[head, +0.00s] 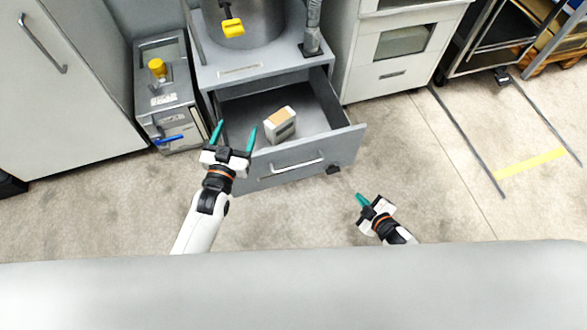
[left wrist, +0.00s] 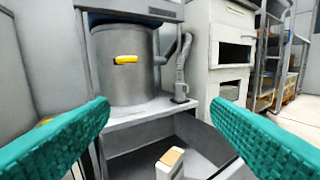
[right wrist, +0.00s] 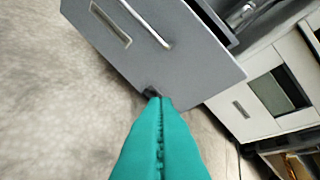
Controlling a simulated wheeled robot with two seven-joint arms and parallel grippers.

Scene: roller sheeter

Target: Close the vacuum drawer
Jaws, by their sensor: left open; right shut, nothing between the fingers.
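The grey vacuum drawer (head: 300,160) is pulled well out of its cabinet in the head view, with a light handle (head: 297,166) on its front. A small white and tan box (head: 281,125) stands inside it; the box also shows in the left wrist view (left wrist: 170,163). My left gripper (head: 235,133) is open and empty, at the left end of the drawer front. My right gripper (head: 362,201) is shut and empty, in front of the drawer's right corner and apart from it. The right wrist view shows the drawer front (right wrist: 160,45) beyond the closed teal fingers.
A metal drum (head: 242,20) with a yellow latch stands above the drawer. A small grey unit (head: 165,95) with a yellow knob is at left, close to my left gripper. A white cabinet (head: 390,55) stands at right. Open floor (head: 430,180) lies right of the drawer.

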